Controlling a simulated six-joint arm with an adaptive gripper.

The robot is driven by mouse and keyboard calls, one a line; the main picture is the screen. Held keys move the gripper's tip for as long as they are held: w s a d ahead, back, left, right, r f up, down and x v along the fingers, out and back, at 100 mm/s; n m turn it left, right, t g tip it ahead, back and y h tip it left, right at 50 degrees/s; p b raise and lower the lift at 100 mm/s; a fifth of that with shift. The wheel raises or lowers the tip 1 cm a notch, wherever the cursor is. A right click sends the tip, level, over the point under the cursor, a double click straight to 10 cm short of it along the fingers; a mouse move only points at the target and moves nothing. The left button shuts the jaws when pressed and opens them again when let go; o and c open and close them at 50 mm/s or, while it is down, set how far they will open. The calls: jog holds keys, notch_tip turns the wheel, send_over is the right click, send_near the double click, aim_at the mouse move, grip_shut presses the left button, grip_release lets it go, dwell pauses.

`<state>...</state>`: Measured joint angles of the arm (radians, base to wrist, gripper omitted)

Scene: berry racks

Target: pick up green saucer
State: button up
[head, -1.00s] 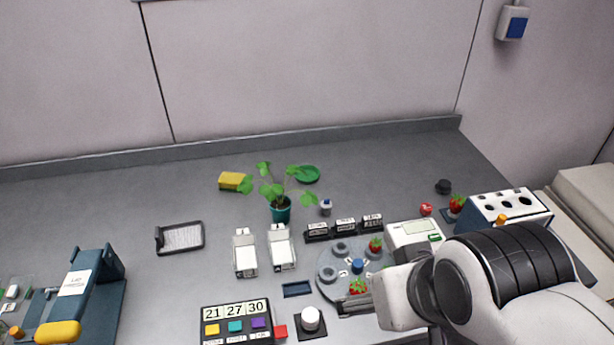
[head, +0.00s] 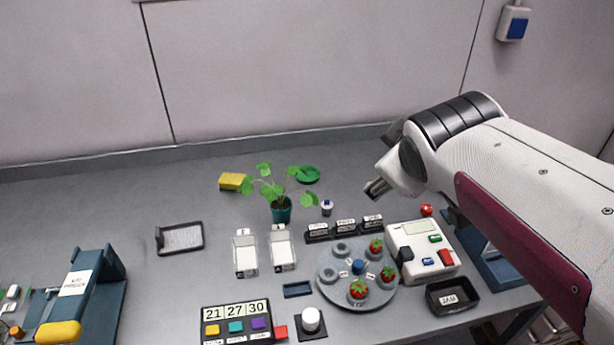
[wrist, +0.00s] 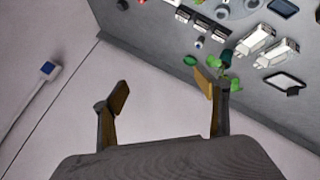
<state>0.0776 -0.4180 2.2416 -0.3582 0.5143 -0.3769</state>
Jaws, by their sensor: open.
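The green saucer (head: 308,174) lies on the grey table towards the back wall, just behind and right of the potted plant (head: 281,207). In the wrist view the saucer (wrist: 190,60) is a small green oval left of the plant's leaves, beyond my fingers. My gripper (head: 373,190) is in the air to the right of the saucer, apart from it. In the wrist view my gripper (wrist: 165,100) shows two fingers spread wide with nothing between them.
A yellow sponge (head: 232,181) lies left of the plant. A round carousel (head: 330,274) holds strawberries. The back wall is close behind the saucer.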

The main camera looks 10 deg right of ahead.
jog(key=w+d+r+n+t+y, duration=0.1)
jog(key=w+r+n+t+y, duration=0.15)
jog(key=w+n, duration=1.05)
jog(key=w+d+r+n+t+y, duration=0.2)
jog(key=w+n, duration=0.6)
jog(key=w, duration=1.2)
jog(key=w+a+f+n+g+y, duration=0.1)
jog(key=w+f+n+y, duration=0.2)
jog(key=f+n, duration=0.3)
jog(key=w+a+f+n+y, duration=0.2)
jog(key=f+n, duration=0.3)
jog(key=f, duration=0.3)
jog(key=s+f+n+g+y, duration=0.1)
jog(key=f+n+g, duration=0.1)
jog(key=f, duration=0.3)
jog(key=s+f+n+g+y, duration=0.1)
jog(key=s+f+n+g, duration=0.1)
jog(key=f+n, duration=0.2)
jog(key=s+f+n+g+y, duration=0.1)
jog(key=f+n+g, duration=0.1)
jog(key=f, duration=0.5)
jog(key=shift+s+a+f+n+y, duration=0.15)
jog(key=shift+f+n+y, duration=0.05)
jog(key=shift+n+y, duration=0.2)
jog(key=shift+s+f, duration=0.1)
jog(key=shift+f, duration=0.1)
